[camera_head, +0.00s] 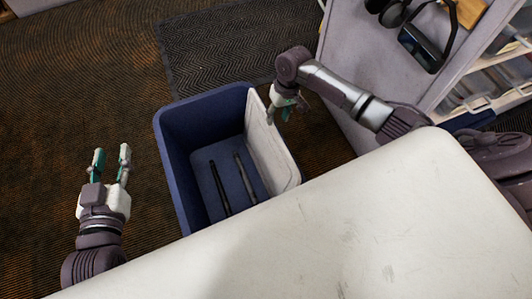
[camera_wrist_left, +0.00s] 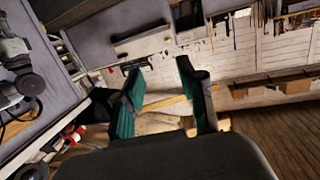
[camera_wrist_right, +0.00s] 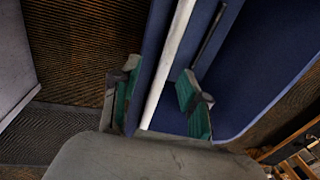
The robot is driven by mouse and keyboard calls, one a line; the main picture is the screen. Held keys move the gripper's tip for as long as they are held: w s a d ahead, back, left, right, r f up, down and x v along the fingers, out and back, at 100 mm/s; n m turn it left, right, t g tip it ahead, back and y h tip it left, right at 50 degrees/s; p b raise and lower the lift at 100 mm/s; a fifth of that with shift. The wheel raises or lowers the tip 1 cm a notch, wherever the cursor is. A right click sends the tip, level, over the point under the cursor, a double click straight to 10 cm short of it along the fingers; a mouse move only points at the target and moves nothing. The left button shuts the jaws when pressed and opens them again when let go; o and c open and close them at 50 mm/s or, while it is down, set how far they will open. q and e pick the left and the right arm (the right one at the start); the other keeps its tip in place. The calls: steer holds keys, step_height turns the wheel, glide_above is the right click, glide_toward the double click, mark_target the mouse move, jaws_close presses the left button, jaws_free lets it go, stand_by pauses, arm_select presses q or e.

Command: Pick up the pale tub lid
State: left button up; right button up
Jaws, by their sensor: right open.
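The pale tub lid (camera_head: 266,143) stands on edge inside the blue tub (camera_head: 181,152), along its right wall. In the right wrist view the lid (camera_wrist_right: 165,75) is a narrow pale edge running between my right fingers, next to the blue tub wall (camera_wrist_right: 150,50). My right gripper (camera_head: 280,104) is open at the lid's far upper end. In the right wrist view its fingers (camera_wrist_right: 163,98) lie one on each side of the lid edge; I cannot tell whether they touch it. My left gripper (camera_head: 111,160) is open and empty, left of the tub; its fingers (camera_wrist_left: 160,95) show apart in the left wrist view.
Two dark rods (camera_head: 229,180) lie in the tub. A white tabletop (camera_head: 370,220) covers the near right. A grey cabinet (camera_head: 365,60) with headphones stands at the back right. A dark mat (camera_head: 225,50) lies behind the tub. Floor left of the tub is clear.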

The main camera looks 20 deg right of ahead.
mark_target(273, 126)
steer(key=f, duration=0.1)
steer(key=a+f+b, duration=0.1)
steer(key=shift+s+f+b, duration=0.1)
steer(key=shift+f+b, duration=0.2)
steer(key=shift+f, duration=0.05)
steer(key=shift+a+f+b, duration=0.25)
steer(key=shift+f+b, duration=0.3)
steer(key=shift+f, duration=0.5)
arm_select(q)
step_height(273, 126, up, 11)
steer(key=s+d+t+h, duration=0.1)
steer(key=t+h, duration=0.1)
steer(key=t, duration=0.5)
steer(key=shift+s+d+h, duration=0.15)
steer(key=shift+h, duration=0.15)
arm_select(e)
steer(key=shift+c, duration=0.2)
jaws_close()
